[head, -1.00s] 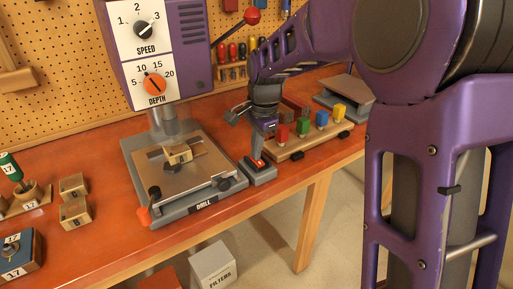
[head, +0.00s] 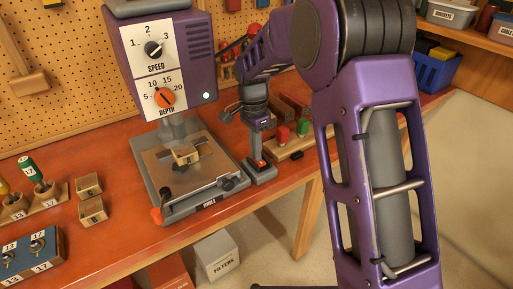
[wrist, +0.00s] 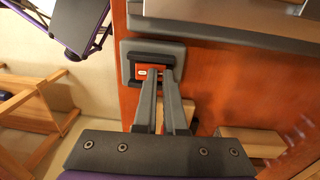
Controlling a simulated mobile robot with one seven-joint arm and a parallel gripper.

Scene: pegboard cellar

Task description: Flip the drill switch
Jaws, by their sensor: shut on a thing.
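The drill switch (head: 257,163) is a red rocker on a grey box at the table's front edge, right of the drill's base. It also shows in the wrist view (wrist: 142,73), framed in black. My gripper (head: 256,155) points down at it, and its two fingers (wrist: 160,76) come together at the red rocker's edge, partly hiding it. Which way the rocker tilts is hard to tell.
A marked wooden block (head: 186,154) sits on the drill's plate (head: 160,165). Red and green blocks stand on a wooden rack (head: 290,150) beside my arm. Wooden blocks and a blue box (head: 30,255) lie left. A FILTERS box (head: 217,257) stands on the floor.

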